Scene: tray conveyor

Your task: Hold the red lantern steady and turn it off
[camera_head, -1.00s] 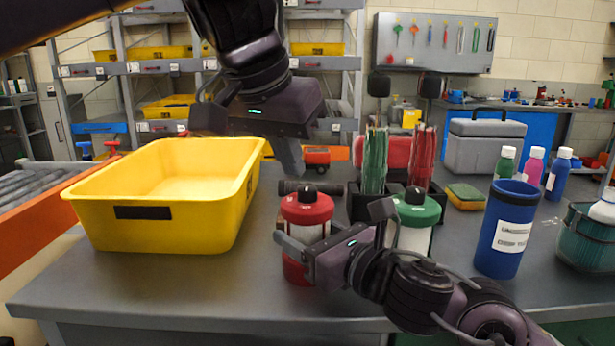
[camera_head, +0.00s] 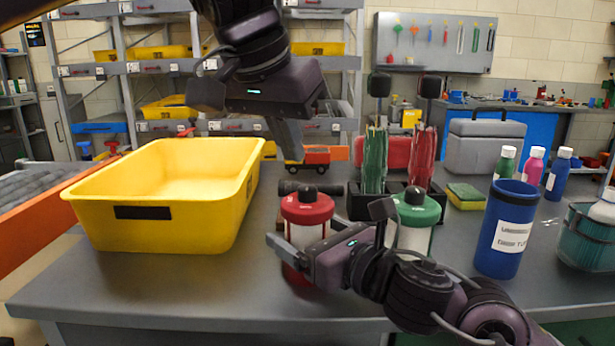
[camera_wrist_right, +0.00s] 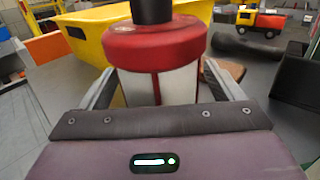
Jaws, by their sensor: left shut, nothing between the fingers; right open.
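The red lantern (camera_head: 307,207) stands upright on the grey table, with a red cap, black top knob and pale body; it also shows in the right wrist view (camera_wrist_right: 155,45). My right gripper (camera_head: 284,242) is low in front of it and hides part of its lower body. In the right wrist view the open fingers (camera_wrist_right: 157,80) lie on both sides of the lantern; I cannot tell whether they touch it. My left gripper (camera_head: 291,168) is shut and empty, pointing down above and slightly left of the lantern's knob, apart from it.
A yellow bin (camera_head: 165,235) stands left of the lantern. A green-capped lantern (camera_head: 417,208) is close on the right, partly behind my right arm. A black holder (camera_head: 357,206), toy truck (camera_head: 316,155) and dark cylinder (camera_head: 325,187) are behind. A blue cylinder (camera_head: 505,235) stands right.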

